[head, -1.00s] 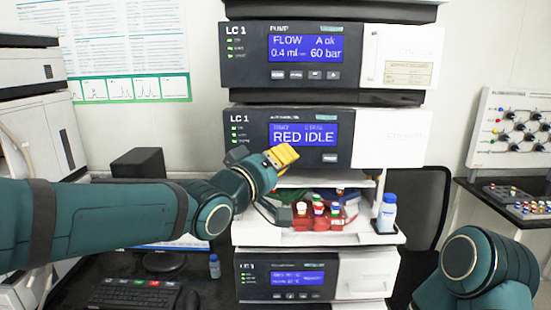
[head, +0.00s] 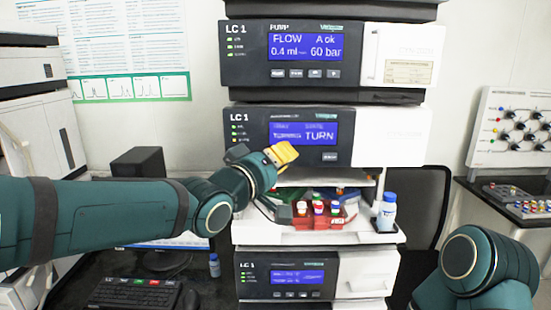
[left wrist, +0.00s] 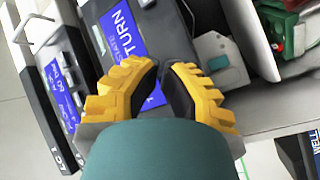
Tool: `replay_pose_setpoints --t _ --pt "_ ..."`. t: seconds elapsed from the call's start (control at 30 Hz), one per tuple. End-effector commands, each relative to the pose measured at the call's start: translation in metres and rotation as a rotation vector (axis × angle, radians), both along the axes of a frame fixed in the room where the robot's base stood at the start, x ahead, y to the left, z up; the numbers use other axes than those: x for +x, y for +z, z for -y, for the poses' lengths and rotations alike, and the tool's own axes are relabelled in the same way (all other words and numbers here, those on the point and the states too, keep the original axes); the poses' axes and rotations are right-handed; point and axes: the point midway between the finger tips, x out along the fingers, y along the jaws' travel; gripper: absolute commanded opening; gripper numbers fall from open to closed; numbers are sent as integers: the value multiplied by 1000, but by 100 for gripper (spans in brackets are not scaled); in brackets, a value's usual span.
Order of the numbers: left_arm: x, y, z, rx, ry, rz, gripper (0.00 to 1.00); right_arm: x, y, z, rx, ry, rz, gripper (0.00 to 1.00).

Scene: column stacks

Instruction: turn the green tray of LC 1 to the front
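The LC 1 autosampler (head: 245,140) has a display (head: 302,133) that reads TURN, with a small button (head: 330,157) below it. In its open bay, the red tray (head: 318,221) with several capped vials is at the front. The green tray (head: 284,213) is at the left, partly hidden by my left arm; green also shows at the top right of the left wrist view (left wrist: 300,18). My right gripper is out of view.
A blue-capped bottle (head: 387,213) stands at the right of the bay ledge. The pump module (head: 250,55) is above and another module (head: 250,277) below. A keyboard (head: 133,295) and small bottle (head: 214,266) are at the lower left.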

Motion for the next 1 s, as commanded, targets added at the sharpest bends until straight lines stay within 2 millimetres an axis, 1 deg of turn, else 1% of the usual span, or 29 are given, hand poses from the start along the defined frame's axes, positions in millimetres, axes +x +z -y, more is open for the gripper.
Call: replay_pose_setpoints --t 0.23,0.63,1.0 --pt "-12 -1 0 0 -1 1 0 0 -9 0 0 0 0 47" --pt "-16 -1 0 0 -1 1 0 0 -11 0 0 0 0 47" --pt "-49 -2 0 -1 -1 1 0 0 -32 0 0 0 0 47"
